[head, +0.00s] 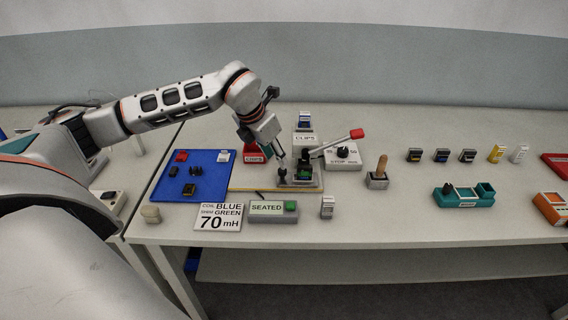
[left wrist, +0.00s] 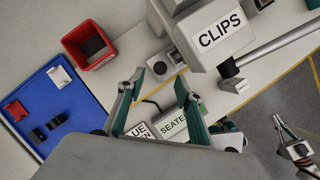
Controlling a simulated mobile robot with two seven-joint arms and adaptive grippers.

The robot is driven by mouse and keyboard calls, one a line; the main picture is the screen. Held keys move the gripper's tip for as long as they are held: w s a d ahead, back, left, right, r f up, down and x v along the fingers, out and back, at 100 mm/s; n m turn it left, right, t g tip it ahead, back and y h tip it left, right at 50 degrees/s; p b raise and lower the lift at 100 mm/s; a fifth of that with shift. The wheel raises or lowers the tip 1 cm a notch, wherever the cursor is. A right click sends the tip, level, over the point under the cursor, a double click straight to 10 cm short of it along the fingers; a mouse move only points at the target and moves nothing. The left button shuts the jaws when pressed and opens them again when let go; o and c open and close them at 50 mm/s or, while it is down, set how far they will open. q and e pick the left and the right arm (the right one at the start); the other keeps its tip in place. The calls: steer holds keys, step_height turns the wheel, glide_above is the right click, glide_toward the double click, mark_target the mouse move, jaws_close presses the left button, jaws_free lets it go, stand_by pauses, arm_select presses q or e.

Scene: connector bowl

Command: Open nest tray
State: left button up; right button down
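A grey fixture (head: 304,183) stands mid-table with a flat base and a dark and green part (head: 304,172) on it. A small black knob (head: 282,174) sits at its left side, which I take for the nest tray's handle. My left gripper (head: 279,158) points down just above and beside this knob; contact cannot be told. In the left wrist view its fingers (left wrist: 160,92) are spread apart, with a grey block (left wrist: 161,67) beyond the tips and nothing clearly held. My right gripper (left wrist: 283,128) shows small at the right of the left wrist view; its opening is unclear.
A lever with a red handle (head: 357,133) rises right of the fixture. A CLIPS box (head: 305,139) is behind, a red bin (head: 254,153) behind left. A blue tray (head: 165,184) lies left. A SEATED box (head: 268,208) and a 70 mH card (head: 218,217) are in front.

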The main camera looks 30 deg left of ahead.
mark_target(280, 170)
arm_select(q)
steer(key=shift+x, duration=2.95)
jaws_close()
